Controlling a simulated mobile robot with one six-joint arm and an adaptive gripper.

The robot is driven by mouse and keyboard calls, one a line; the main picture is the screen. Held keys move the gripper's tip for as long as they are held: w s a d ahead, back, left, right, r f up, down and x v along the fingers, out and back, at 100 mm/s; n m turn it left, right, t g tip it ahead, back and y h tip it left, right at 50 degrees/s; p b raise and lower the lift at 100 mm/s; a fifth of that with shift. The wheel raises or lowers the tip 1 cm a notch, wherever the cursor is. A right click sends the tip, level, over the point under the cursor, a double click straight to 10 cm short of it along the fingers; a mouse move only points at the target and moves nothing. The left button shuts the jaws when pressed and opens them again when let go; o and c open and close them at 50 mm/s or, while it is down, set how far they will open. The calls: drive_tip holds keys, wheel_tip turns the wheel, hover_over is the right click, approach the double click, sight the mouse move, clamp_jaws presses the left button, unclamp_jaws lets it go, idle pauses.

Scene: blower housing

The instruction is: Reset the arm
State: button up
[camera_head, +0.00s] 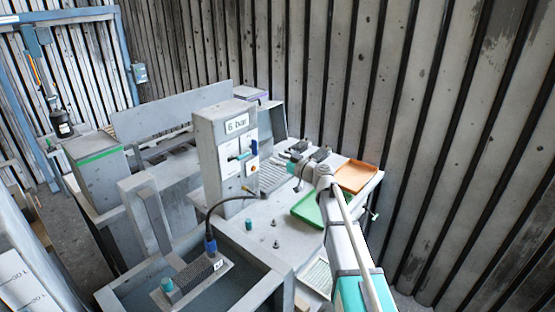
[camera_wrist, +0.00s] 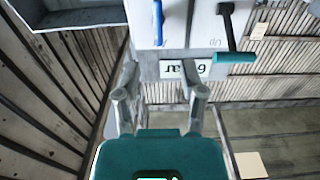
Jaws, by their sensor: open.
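My gripper (camera_wrist: 160,78) shows in the wrist view with its two grey fingers spread apart and nothing between them. Its teal body fills the bottom middle. Beyond the fingers is the grey control box (camera_wrist: 172,40), seen upside down, with its "6 bar" label (camera_wrist: 186,69). A blue lever (camera_wrist: 157,22) and a dark lever with a teal grip (camera_wrist: 235,57) are on its face. In the head view my arm reaches up from the lower right beside the control box (camera_head: 211,165); its gripper end is small and hard to make out.
A green tray (camera_head: 308,211) and an orange tray (camera_head: 357,177) lie on the bench near my arm. A black cable with a blue connector (camera_head: 210,245) stands at the front. Small pegs and a teal knob (camera_head: 248,225) stand on the bench. A corrugated wall (camera_head: 440,130) closes the right side.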

drive_tip(key=s+d+f+m+g+h, duration=0.2)
drive_tip(key=s+d+f+g+h, duration=0.15)
drive_tip(key=s+f, duration=0.45)
drive_tip(key=s+d+f+m+g+h, duration=0.1)
drive_tip(key=s+d+f+g+h, duration=0.3)
drive_tip(key=s, duration=0.7)
drive_tip(key=s+d+f+m+g+h, duration=0.1)
drive_tip(key=s+d+f+m+h, duration=0.2)
drive_tip(key=s+d, duration=0.3)
drive_tip(key=s+d+f+m+g+h, duration=0.2)
drive_tip(key=s+d, duration=0.4)
drive_tip(key=s, duration=0.3)
drive_tip(key=f+m+h, duration=0.1)
drive_tip(key=m, duration=0.1)
drive_tip(key=shift+s+d+f+m+h, duration=0.15)
drive_tip(key=shift+d+f+m+h, duration=0.15)
drive_tip(key=shift+d+h, duration=0.1)
drive_tip(key=shift+g, duration=0.25)
